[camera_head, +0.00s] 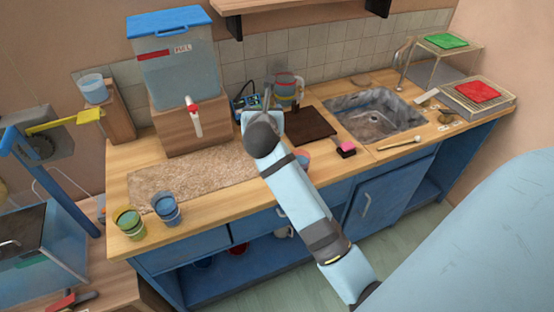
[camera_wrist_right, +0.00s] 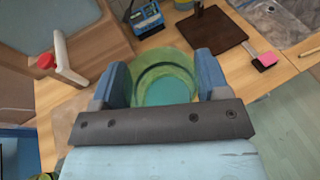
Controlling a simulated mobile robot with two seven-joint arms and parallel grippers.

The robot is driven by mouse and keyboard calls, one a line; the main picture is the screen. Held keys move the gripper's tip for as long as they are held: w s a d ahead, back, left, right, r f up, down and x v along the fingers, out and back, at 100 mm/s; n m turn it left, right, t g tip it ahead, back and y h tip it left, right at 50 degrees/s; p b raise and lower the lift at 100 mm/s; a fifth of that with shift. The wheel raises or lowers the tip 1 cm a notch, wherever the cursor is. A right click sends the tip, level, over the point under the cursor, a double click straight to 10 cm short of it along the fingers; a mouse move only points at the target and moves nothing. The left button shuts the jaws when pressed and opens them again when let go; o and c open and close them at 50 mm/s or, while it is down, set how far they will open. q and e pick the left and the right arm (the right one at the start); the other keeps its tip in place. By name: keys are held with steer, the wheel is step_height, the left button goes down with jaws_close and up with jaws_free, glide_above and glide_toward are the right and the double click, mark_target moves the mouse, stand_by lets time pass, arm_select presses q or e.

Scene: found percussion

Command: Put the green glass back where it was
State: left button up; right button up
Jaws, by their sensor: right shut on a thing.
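A green glass (camera_wrist_right: 178,62) with a teal inside is between the fingers of my right gripper (camera_wrist_right: 165,85) in the right wrist view. The gripper is shut on it, over the wooden counter. In the head view my right arm hides the gripper and the held glass. A yellow-green glass (camera_head: 129,222) and a blue glass (camera_head: 166,210) stand side by side at the counter's front left. My left gripper is not in view.
A water dispenser (camera_head: 177,70) with a red-handled tap stands behind a beige mat (camera_head: 190,181). A dark board (camera_head: 303,125), pink sponge (camera_head: 348,146) and sink (camera_head: 352,111) lie right of my arm. A blue device (camera_wrist_right: 145,17) is near the wall.

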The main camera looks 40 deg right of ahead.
step_height(320, 180, down, 20)
steer(key=shift+d, duration=0.15)
stand_by(0.3)
